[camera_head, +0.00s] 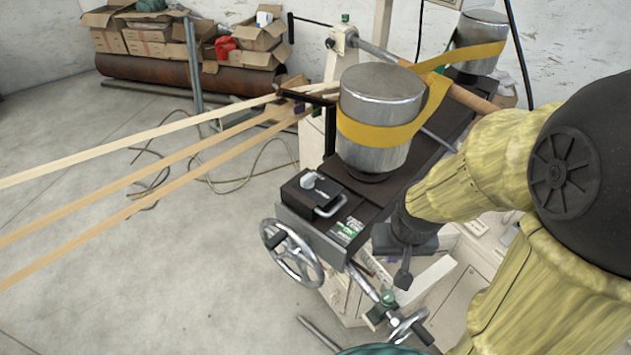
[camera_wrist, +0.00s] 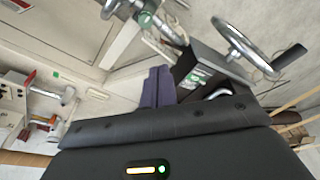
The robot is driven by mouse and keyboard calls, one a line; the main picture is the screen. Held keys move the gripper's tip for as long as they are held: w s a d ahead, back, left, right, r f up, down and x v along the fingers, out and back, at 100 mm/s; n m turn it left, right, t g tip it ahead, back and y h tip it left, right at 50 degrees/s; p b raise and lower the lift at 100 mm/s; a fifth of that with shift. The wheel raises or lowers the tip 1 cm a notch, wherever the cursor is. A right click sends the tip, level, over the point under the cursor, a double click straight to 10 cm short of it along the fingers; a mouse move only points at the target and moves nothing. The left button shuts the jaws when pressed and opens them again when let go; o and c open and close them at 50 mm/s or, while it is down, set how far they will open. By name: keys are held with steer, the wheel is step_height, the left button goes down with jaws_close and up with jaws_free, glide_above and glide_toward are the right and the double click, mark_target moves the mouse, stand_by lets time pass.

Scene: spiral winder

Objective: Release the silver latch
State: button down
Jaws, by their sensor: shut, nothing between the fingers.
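The silver latch (camera_head: 330,206) is a U-shaped handle on a dark block at the front left end of the winder's dark bed, below the near silver drum. It also shows in part in the wrist view as a bright curved piece (camera_wrist: 219,93), partly hidden by my wrist housing. My gripper (camera_head: 403,279) hangs to the right of the bed's front end, pointing down, apart from the latch. In the wrist view my gripper's purple fingers (camera_wrist: 158,80) are together and empty, left of the bed's end.
A silver drum (camera_head: 381,105) with a yellow belt (camera_head: 375,133) stands behind the latch. A handwheel (camera_head: 292,253) sticks out at the front left, and a smaller one (camera_head: 408,326) sits low in front. Pale strips (camera_head: 150,187) run left. Open floor lies at left.

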steer(key=w+a+f+m+y+p, duration=0.3)
steer(key=w+a+f+y+p, duration=0.25)
steer(key=w, duration=0.25)
steer(key=w+r+m+t+y+p, duration=0.3)
steer(key=w+r+m+t, duration=0.2)
steer(key=w+r, duration=0.1)
steer(key=shift+w+a+r+p, duration=0.3)
steer(key=shift+w+a+r, duration=0.1)
steer(key=shift+w, duration=0.45)
steer(key=shift+a+y, duration=0.1)
steer(key=shift+y, duration=0.15)
